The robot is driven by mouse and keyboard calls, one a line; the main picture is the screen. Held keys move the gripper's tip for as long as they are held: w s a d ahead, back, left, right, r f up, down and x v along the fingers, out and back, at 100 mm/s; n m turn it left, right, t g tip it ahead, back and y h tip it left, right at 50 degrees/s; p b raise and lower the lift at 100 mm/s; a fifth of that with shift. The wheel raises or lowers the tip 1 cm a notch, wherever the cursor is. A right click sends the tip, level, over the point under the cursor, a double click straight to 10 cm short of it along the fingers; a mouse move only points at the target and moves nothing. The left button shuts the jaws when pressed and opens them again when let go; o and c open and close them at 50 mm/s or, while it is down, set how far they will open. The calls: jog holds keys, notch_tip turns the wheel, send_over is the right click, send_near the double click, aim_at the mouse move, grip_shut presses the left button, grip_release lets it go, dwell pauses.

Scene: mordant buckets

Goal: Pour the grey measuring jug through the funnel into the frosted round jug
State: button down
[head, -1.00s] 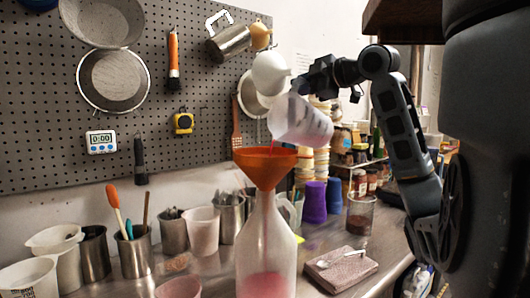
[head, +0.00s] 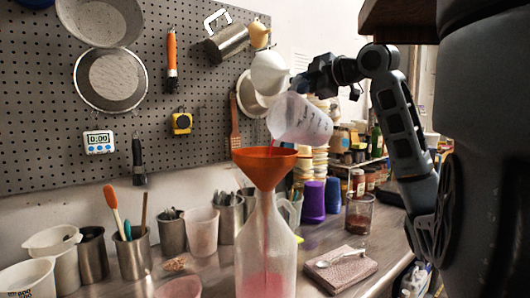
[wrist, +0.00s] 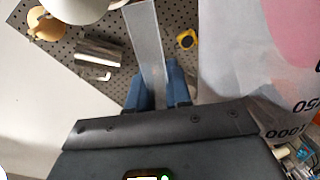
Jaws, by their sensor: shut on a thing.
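The grey measuring jug (head: 303,120), pale and translucent with scale marks, is tilted with its mouth to the left, above the orange funnel (head: 266,165). My gripper (wrist: 155,95) is shut on its strip-like handle (wrist: 146,45). In the head view my gripper (head: 318,82) is at the jug's upper right. In the wrist view the jug's wall (wrist: 245,75) shows a pink area. The funnel sits upright in the neck of the frosted round jug (head: 262,228). That jug holds pink liquid low down, with a faint pink streak above; its base is cut off.
Cups and tool holders (head: 132,255) line the counter at left. A pegboard (head: 195,120) with hanging tools stands behind.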

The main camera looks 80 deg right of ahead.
jog(key=shift+w+a+r, duration=0.15)
jog(key=shift+a+r, duration=0.05)
jog(key=shift+r, duration=0.05)
dwell(1.3)
